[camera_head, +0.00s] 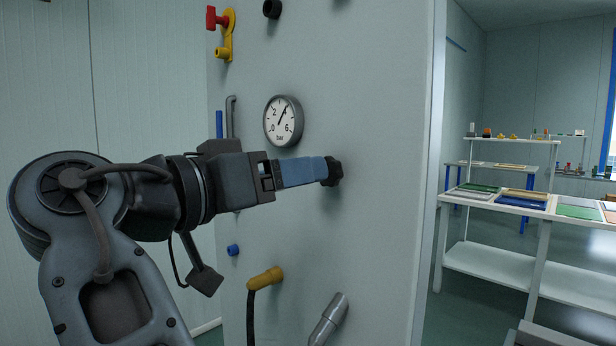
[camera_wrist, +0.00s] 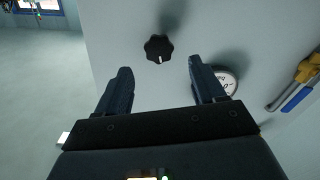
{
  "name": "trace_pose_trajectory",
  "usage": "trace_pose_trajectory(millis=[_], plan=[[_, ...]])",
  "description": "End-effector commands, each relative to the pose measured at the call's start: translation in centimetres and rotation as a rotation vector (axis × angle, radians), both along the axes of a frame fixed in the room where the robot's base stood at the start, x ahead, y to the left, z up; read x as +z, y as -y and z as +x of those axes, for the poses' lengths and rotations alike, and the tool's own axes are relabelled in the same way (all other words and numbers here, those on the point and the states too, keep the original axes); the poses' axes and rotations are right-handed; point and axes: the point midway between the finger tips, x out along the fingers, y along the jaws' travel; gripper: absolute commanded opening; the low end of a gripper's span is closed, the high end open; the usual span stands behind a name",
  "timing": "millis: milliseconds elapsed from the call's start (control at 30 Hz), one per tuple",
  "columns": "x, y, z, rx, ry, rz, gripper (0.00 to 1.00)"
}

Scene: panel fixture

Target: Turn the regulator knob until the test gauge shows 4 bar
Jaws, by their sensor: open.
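The black lobed regulator knob (camera_head: 334,173) sits on the pale panel, and it also shows in the wrist view (camera_wrist: 158,48) with a white mark at its lower edge. The round white test gauge (camera_head: 283,121) is above and left of the knob in the head view; its needle points to the upper right, at about the 4. In the wrist view the gauge (camera_wrist: 228,84) is partly hidden by a finger. My gripper (camera_head: 323,170) is open and faces the knob. In the wrist view its fingertips (camera_wrist: 160,67) stand apart, with the knob ahead between them, seemingly not touched.
A red and yellow valve handle (camera_head: 225,35) is at the panel's upper left. A yellow hose fitting (camera_head: 265,279), a grey pipe (camera_head: 329,320) and a small blue fitting (camera_head: 233,250) are below my gripper. Shelves with trays (camera_head: 495,197) stand at the right, beyond the panel.

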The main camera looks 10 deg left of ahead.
Motion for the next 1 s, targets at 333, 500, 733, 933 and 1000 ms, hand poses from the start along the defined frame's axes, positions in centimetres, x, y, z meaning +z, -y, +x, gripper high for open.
trace_pose_trajectory(millis=[333,500,733,933,1000], plan=[[0.0,-1.6,-2.1,-0.001,-0.001,0.0,0.69],[0.0,-1.6,-2.1,-0.001,-0.001,0.0,0.69],[2.3,-1.6,-2.1,-0.001,0.0,0.001,0.69],[5.7,-1.6,-2.0,-0.001,-0.001,0.0,0.69],[6.5,-1.6,-2.1,-0.001,-0.001,0.0,0.69]])
